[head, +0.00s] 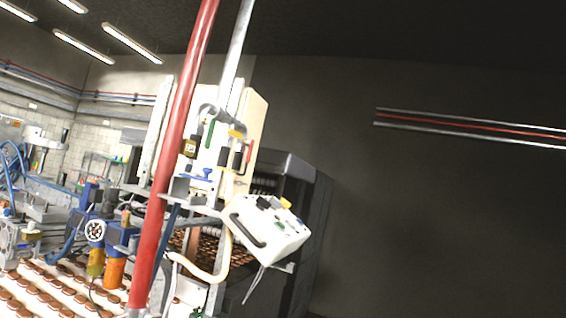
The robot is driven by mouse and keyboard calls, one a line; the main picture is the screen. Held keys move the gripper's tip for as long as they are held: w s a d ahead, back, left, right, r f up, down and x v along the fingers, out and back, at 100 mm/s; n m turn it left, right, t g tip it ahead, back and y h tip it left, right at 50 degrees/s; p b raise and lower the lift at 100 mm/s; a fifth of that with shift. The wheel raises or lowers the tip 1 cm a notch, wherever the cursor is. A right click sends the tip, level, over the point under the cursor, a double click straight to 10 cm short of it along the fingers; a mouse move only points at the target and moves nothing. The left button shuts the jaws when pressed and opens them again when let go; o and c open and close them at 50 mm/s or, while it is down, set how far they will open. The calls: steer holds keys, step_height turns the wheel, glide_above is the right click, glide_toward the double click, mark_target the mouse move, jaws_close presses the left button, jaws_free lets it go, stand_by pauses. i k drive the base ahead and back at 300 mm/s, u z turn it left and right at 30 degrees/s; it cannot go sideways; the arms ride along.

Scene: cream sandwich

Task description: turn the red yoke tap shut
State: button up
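I cannot make out a red yoke tap for sure. A small thin red part (249,152) shows at the right side of the pipework, in front of the cream cabinet (257,115); it is too small to tell what it is. A blue tap-like handle (205,173) sits below it to the left, and a green handle (209,134) stands above. My gripper is not in view, so its distance to these parts does not show.
A red pipe (180,130) runs steeply across the left half, close to the camera. A white control box (268,230) hangs beside a dark oven-like machine (312,195). Rows of brown biscuits (40,292) lie at lower left.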

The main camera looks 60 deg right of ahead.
mark_target(251, 143)
steer(key=z, duration=1.45)
steer(key=k, duration=0.6)
steer(key=u, duration=0.35)
steer(key=i, duration=1.8)
steer(key=z, duration=0.4)
